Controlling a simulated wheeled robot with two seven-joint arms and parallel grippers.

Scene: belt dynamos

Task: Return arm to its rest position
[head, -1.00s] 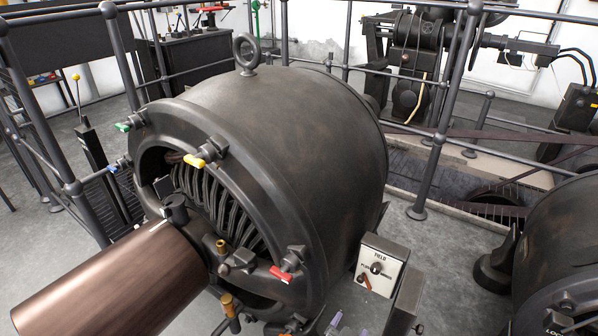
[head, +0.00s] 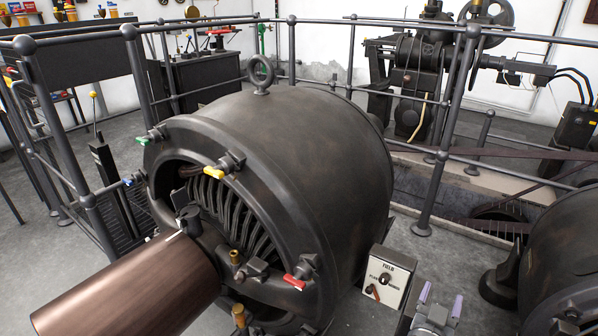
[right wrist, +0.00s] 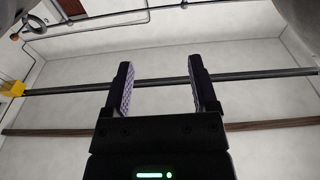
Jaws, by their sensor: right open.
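My right gripper (head: 440,298) shows at the bottom of the head view, right of centre. It is open and empty, with its pale purple-grey finger pads apart. It appears just right of the white FIELD panel (head: 386,279), with no contact visible. In the right wrist view the two fingers (right wrist: 162,82) stand apart with nothing between them, against pale wall panels. Most of the right arm is out of the head view. My left gripper is not in view.
A large dark dynamo (head: 290,150) fills the middle, with a copper-brown cylinder (head: 130,290) at its front and green, yellow and red levers. A second dynamo (head: 565,265) stands at the right edge. A metal railing (head: 440,150) runs behind. Grey floor shows between the dynamos.

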